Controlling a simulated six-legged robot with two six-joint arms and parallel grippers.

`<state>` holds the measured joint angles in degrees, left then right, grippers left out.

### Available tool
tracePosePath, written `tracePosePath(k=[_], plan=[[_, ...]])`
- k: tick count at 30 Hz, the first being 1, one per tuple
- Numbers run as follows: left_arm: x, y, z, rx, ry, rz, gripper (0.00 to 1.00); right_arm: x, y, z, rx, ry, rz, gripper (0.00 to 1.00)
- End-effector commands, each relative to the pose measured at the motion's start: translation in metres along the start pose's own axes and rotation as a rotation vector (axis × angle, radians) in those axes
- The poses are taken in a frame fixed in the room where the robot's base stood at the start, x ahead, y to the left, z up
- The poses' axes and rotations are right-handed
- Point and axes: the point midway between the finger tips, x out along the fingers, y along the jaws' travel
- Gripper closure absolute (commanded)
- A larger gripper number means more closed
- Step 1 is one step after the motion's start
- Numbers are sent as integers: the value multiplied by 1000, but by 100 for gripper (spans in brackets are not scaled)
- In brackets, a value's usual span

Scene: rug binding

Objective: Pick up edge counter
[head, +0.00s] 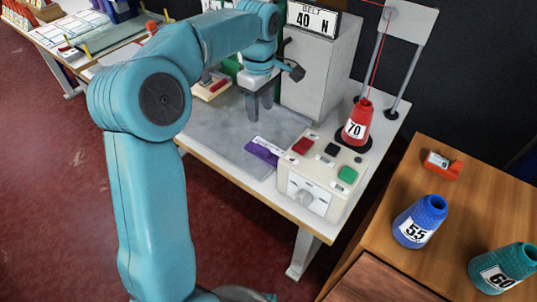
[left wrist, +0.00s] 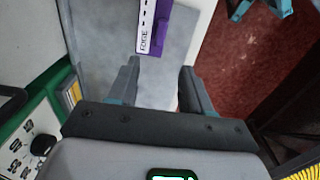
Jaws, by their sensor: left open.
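The edge counter (head: 265,150), a flat purple and white piece, lies on the grey plate of the machine table, by the front edge and left of the control box. In the left wrist view the edge counter (left wrist: 160,30) shows the label "EDGE" and lies beyond the fingertips. My left gripper (head: 259,106) points down over the grey plate, behind the edge counter in the head view. In the left wrist view my left gripper (left wrist: 160,75) is open, with nothing between its fingers. My right gripper is not in view.
A control box (head: 318,178) with red, black and green buttons stands right of the edge counter. A red cone (head: 357,122) marked 70 stands behind it. A wooden table (head: 405,185) at right holds a blue cone (head: 419,222), a teal cone (head: 504,267) and a tape dispenser (head: 443,165).

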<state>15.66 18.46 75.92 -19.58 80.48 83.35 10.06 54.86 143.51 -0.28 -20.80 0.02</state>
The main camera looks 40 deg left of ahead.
Motion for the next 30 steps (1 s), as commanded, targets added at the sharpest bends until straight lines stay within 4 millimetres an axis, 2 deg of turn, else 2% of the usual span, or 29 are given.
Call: tracePosePath(k=[1,3,9,17,24,30], plan=[[15,-1,0,0,-1,-5,51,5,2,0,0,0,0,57],[33,0,0,1,-1,-6,51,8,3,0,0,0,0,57],[75,1,3,3,-2,-5,51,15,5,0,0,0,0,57],[98,2,6,4,-1,-3,51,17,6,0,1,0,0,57],[136,2,8,5,-1,-4,51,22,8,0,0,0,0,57],[145,2,8,4,-1,-1,51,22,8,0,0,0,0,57]])
